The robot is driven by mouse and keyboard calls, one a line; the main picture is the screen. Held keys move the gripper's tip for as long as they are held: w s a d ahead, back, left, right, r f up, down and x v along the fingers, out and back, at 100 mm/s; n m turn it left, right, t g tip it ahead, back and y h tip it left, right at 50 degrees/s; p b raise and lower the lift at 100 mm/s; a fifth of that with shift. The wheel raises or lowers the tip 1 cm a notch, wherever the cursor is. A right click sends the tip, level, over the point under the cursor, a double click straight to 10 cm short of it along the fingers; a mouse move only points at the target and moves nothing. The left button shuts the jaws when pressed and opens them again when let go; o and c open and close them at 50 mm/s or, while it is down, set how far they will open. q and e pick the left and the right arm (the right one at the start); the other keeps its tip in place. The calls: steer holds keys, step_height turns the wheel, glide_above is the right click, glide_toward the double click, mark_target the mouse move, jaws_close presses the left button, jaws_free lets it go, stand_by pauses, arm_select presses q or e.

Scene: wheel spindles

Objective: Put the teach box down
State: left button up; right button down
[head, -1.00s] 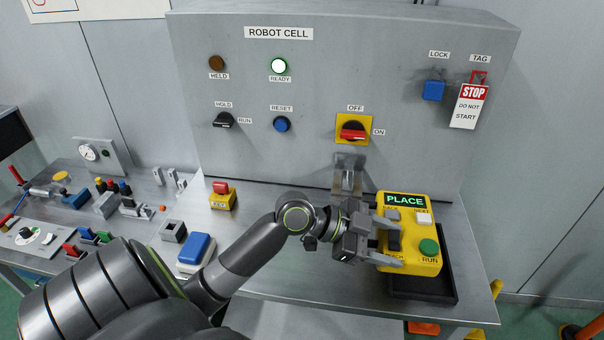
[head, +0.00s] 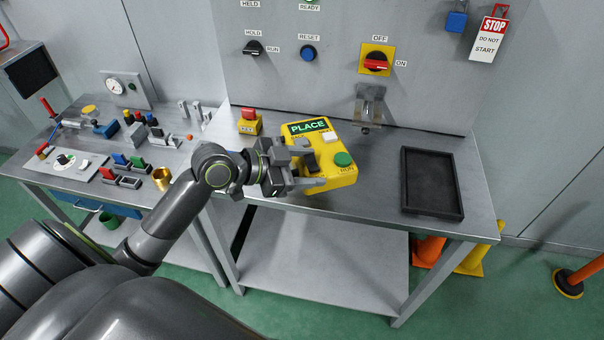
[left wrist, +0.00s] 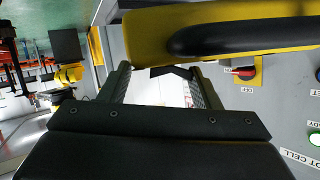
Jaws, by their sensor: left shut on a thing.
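The yellow teach box (head: 330,175) has a lit screen reading PLACE, a green RUN button and light and dark keys. My left gripper (head: 308,166) is shut on it from its left side in the head view. The box appears over the steel bench; whether its underside touches the top cannot be told. In the left wrist view the box (left wrist: 150,35) with its black grip fills the top, beyond my fingers. The black tray (head: 432,207) lies empty on the bench, well to the right of the box. My right gripper is not in view.
A yellow stop button box (head: 249,122) stands just left behind the teach box. A metal bracket (head: 369,106) juts from the cell panel (head: 330,65) behind. Bench top (head: 385,165) is clear between the box and the tray. A side bench (head: 75,165) holds several small parts.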

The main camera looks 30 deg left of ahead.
mark_target(324, 141)
arm_select(q)
steer(key=w+a+n+y, duration=0.1)
steer(key=w, duration=0.1)
steer(key=w+n+t+y, duration=0.1)
steer(key=w, duration=0.1)
steer(key=w+a+r+p, duration=0.1)
steer(key=w, duration=0.1)
steer(key=shift+a+n+t+y, duration=0.3)
steer(key=shift+n+t+y, duration=0.1)
steer(key=shift+a+f, duration=0.1)
steer(key=shift+f, duration=0.3)
step_height(324, 141, down, 5)
steer(key=shift+w+p, duration=0.1)
steer(key=shift+p, duration=0.4)
step_height(324, 141, down, 4)
steer(key=shift+f, duration=0.1)
steer(key=shift+f, duration=0.1)
steer(key=o, duration=1.2)
steer(key=shift+f, duration=0.25)
steer(key=o, duration=0.5)
steer(key=shift+r, duration=0.1)
steer(key=shift+c, duration=0.2)
